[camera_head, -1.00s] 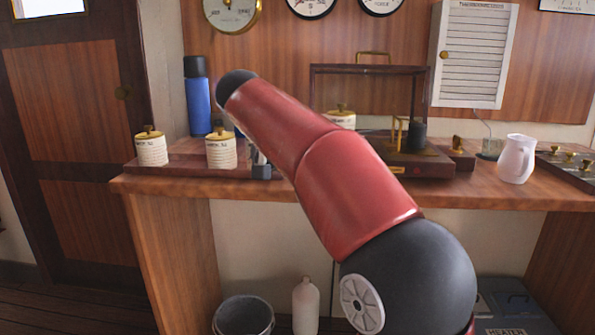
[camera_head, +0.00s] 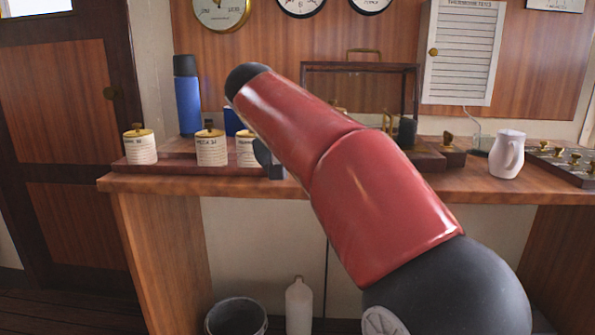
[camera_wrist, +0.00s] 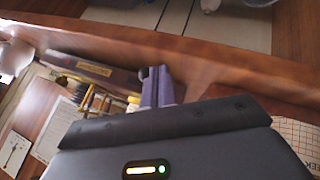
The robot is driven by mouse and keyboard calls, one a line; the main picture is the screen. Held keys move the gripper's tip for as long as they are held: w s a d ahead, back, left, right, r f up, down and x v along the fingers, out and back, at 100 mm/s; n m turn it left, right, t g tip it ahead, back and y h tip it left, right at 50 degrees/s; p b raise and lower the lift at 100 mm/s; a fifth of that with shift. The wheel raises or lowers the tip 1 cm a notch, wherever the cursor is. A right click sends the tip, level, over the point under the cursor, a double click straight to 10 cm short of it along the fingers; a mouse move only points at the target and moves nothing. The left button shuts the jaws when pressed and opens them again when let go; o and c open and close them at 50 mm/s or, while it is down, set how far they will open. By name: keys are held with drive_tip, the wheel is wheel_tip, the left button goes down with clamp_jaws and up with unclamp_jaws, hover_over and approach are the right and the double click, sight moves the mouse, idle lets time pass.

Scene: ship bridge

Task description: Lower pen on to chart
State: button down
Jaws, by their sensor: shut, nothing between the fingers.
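A barograph-like instrument stands on the desk behind my arm, with a dark-framed case (camera_head: 360,68), a dark drum (camera_head: 407,132) and a wooden base (camera_head: 428,161). My arm hides its left part. Brass parts (camera_wrist: 96,99) show at left in the wrist view. I cannot make out the pen or a chart on the drum. My gripper (camera_wrist: 157,86) is shut and empty. In the head view its dark end (camera_head: 268,158) shows in front of the rightmost white cylinder, left of the instrument.
White cylinders with brass tops (camera_head: 141,146) stand in a row on a wooden tray at the left. A blue flask (camera_head: 188,97) stands behind them. A white jug (camera_head: 507,154) is right of the instrument. A bucket (camera_head: 236,317) and a white bottle (camera_head: 299,305) are below the desk.

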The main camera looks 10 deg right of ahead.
drive_tip(key=d+n, duration=0.1)
drive_tip(key=s+d+n+t+y, duration=0.1)
drive_tip(key=n, duration=0.1)
drive_tip(key=d+n+y+b, duration=0.1)
drive_tip(key=shift+s+d+t, duration=0.15)
drive_tip(key=shift+s+t, duration=0.25)
drive_tip(key=shift+w+a+p, duration=0.5)
drive_tip(key=shift+w, duration=0.1)
drive_tip(key=shift+a, duration=0.1)
